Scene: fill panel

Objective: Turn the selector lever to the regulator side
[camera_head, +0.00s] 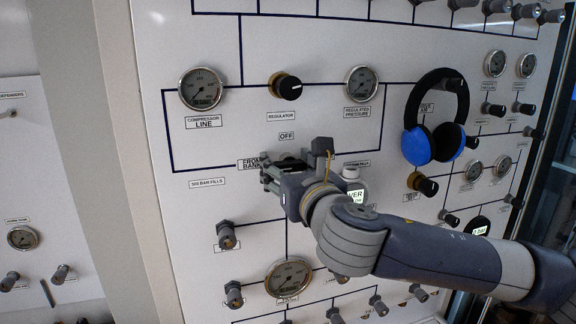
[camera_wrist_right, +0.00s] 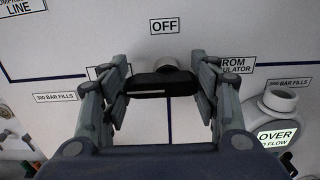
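The black selector lever (camera_wrist_right: 165,83) lies level on the white panel, below the OFF label (camera_wrist_right: 164,25). Its white line is on the left part of the lever. In the head view the lever (camera_head: 291,163) is partly hidden by my right gripper (camera_head: 270,172). The FROM REGULATOR label (camera_wrist_right: 238,64) is right of the lever, partly covered by a finger. The FROM BANK label (camera_head: 250,164) is at the left. My left gripper is not in view.
The regulator knob (camera_head: 285,86) sits above, between the compressor line gauge (camera_head: 202,89) and the regulated pressure gauge (camera_head: 361,84). Blue and black ear defenders (camera_head: 434,143) hang at the right. A round device with a lit label (camera_wrist_right: 277,134) stands close right of the gripper.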

